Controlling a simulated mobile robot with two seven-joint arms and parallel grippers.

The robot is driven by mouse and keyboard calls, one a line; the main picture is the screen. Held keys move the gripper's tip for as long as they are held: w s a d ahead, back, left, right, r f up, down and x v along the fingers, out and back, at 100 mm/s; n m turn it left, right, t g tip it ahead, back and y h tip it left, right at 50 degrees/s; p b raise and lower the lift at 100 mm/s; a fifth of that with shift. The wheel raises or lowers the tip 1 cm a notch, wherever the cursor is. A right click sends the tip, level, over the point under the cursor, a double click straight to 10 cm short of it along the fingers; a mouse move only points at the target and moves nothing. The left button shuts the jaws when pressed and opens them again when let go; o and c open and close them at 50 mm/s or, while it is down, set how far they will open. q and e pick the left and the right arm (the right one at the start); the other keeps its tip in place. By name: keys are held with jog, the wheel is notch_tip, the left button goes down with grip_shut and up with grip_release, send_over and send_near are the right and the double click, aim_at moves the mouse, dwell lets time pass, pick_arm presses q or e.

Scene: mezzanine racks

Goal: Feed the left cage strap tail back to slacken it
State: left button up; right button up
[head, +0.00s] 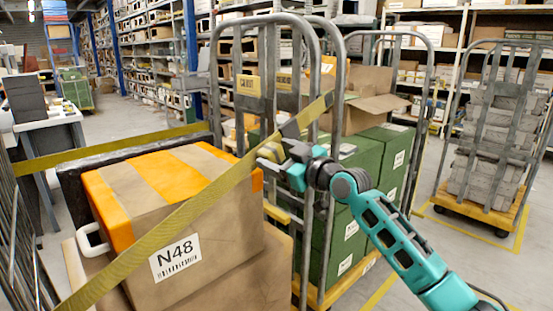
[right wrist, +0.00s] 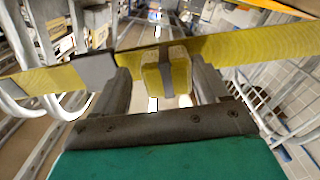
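A yellow strap (head: 165,237) runs diagonally across the front of the carton marked N48 (head: 215,262), up to a grey buckle (head: 290,128) near the grey cage upright. In the right wrist view the strap (right wrist: 250,48) crosses the picture, with the buckle (right wrist: 95,68) at left. My right gripper (head: 268,154) is just below the buckle. In the right wrist view its fingers (right wrist: 163,85) stand apart, with a yellow tab with a grey stripe (right wrist: 180,72) between them. Whether they touch it is unclear. My left gripper is out of view.
A second yellow strap (head: 110,148) passes behind the carton. Green crates (head: 383,155) and an open cardboard box (head: 372,84) stand in the cage to the right. Another cage trolley (head: 490,140) stands at far right. Bare floor lies between the trolleys.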

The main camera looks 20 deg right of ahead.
jog(key=shift+o, duration=0.5)
jog(key=shift+s, duration=0.1)
jog(key=shift+s, duration=0.2)
jog(key=v, duration=1.2)
jog(key=shift+s, duration=0.15)
jog(key=shift+d+r, duration=0.1)
jog(key=shift+r, duration=0.05)
